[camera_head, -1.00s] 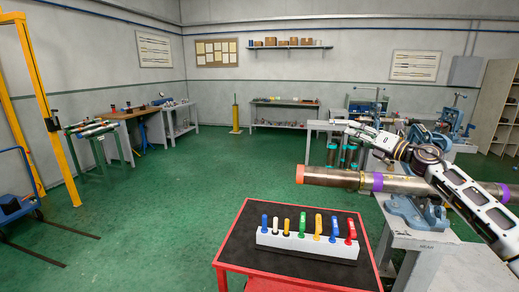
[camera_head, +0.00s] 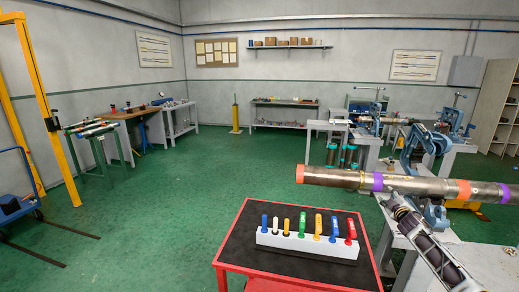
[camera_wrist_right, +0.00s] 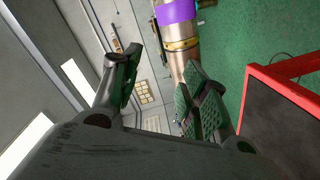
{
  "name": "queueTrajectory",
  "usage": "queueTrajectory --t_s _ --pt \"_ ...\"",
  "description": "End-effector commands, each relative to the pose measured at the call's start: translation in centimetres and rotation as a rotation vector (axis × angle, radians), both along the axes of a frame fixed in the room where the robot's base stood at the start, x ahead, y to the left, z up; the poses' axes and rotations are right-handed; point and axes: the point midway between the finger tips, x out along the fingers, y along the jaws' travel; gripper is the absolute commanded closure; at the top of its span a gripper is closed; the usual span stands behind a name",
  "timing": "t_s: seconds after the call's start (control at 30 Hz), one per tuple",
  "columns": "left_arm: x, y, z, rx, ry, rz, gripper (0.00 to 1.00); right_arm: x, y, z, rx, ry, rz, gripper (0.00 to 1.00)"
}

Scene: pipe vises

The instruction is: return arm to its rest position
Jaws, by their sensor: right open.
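My right arm comes in from the lower right of the head view. Its gripper end (camera_head: 391,203) is just below and in front of the long brown pipe, near the purple band; the fingers are small there. In the right wrist view the two ridged fingers (camera_wrist_right: 162,88) are spread apart with nothing between them. The pipe (camera_head: 413,185) lies level in a blue vise (camera_head: 435,212), with an orange left end and purple and orange bands. It also shows in the wrist view (camera_wrist_right: 181,40), running behind the right-hand finger. My left gripper is not in view.
A red cart (camera_head: 232,257) with a black top stands left of the vise bench (camera_head: 405,238). It carries a white rack (camera_head: 305,246) of several coloured-handled tools. Green floor (camera_head: 200,180) is open to the left. More benches and vises stand behind.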

Motion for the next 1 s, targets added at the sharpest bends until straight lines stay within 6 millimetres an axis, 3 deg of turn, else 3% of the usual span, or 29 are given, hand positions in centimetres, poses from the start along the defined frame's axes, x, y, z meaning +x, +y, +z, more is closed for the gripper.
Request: queueTrajectory --t_s 0.03,0.1,0.47,0.77,1.0 --pt "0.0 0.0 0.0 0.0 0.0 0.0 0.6 -0.5 -0.1 -2.5 0.033 0.029 -0.017 0.56" --pt "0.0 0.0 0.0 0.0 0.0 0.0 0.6 -1.3 -0.3 -5.7 0.078 0.068 -0.043 0.56" --pt "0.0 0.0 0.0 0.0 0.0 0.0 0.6 -7.1 0.5 -21.3 0.272 0.252 -0.144 0.56" --pt "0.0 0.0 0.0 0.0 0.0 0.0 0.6 -13.8 2.8 -33.1 0.399 0.388 -0.205 0.56" --pt "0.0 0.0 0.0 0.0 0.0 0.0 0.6 -20.3 5.3 -41.6 0.475 0.498 -0.25 0.56"
